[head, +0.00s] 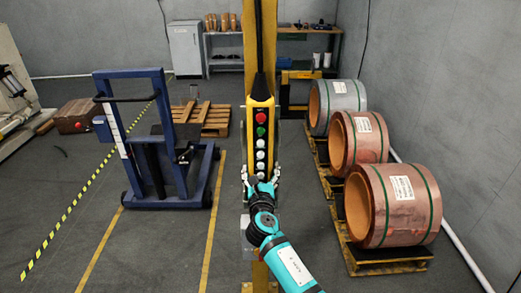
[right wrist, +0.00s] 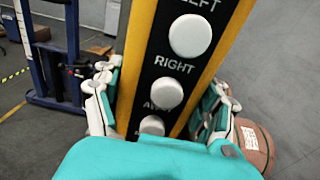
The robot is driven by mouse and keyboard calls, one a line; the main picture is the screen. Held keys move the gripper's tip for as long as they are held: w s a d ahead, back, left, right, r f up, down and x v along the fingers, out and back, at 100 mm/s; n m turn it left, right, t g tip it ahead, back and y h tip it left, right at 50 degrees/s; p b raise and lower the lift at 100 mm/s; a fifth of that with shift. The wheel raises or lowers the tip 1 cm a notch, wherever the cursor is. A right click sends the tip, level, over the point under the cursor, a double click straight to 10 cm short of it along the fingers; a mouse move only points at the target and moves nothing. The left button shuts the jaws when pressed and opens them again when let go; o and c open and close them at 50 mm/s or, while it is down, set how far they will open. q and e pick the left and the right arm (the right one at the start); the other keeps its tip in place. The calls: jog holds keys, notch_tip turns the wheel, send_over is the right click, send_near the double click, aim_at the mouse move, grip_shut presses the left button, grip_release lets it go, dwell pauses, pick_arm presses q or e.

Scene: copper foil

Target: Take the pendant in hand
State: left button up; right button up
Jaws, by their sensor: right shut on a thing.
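The pendant (head: 261,135) is a yellow and black control box hanging upright on a dark cable in the middle of the head view. It has a red button on top, a green one below it and several white buttons under that. My right gripper (head: 261,183) is shut on its lower part, with one finger on each side. In the right wrist view the pendant (right wrist: 180,65) fills the middle, with white buttons and lettering such as RIGHT. The fingers of the right gripper (right wrist: 160,105) flank its yellow edges. The pendant's bottom end is hidden. My left gripper is not in view.
A yellow post (head: 250,60) stands behind the pendant. A blue lifting frame (head: 150,140) stands to the left. Copper foil coils (head: 400,205) rest on pallets (head: 385,262) at the right. A wooden pallet (head: 205,117) lies behind. Open floor shows at front left.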

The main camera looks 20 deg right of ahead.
jog(key=c, duration=0.9)
jog(key=shift+r, duration=0.15)
jog(key=shift+r, duration=0.1)
